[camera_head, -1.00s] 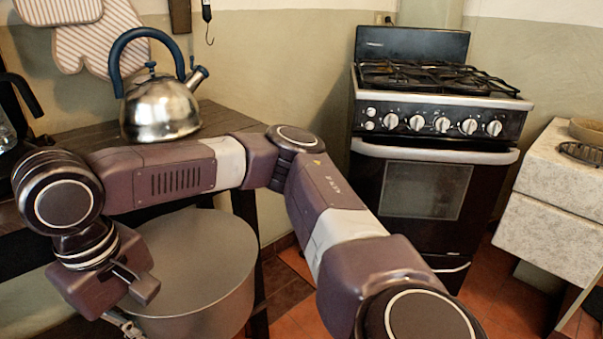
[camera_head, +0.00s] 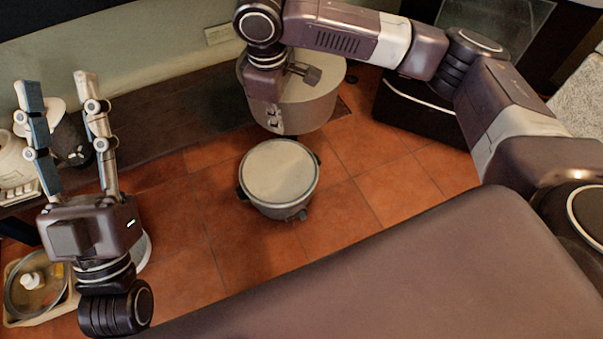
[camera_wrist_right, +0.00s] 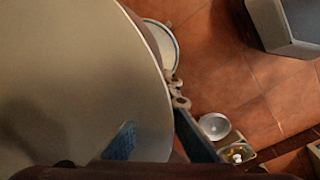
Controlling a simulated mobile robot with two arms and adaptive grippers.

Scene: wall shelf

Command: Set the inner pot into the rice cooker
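The inner pot (camera_head: 318,108) is large, round and grey, in the upper middle of the head view. It hangs above the floor, beyond the rice cooker. My right gripper (camera_head: 273,118) is shut on its rim at the left side. In the right wrist view the pot (camera_wrist_right: 70,70) fills the left, with one finger inside its wall and one outside. The rice cooker (camera_head: 278,172) is a smaller-looking grey round body standing on the tiles, with a pale round top; I cannot tell whether it is open. My left gripper (camera_head: 58,95) is open and empty, fingers pointing up.
A tray (camera_head: 52,312) with a glass lid (camera_head: 30,285) lies at lower left. A white-rimmed round thing (camera_head: 143,250) is partly hidden behind my left gripper. A dark bench (camera_head: 150,110) runs along the wall. Tiled floor (camera_head: 350,215) around the cooker is clear.

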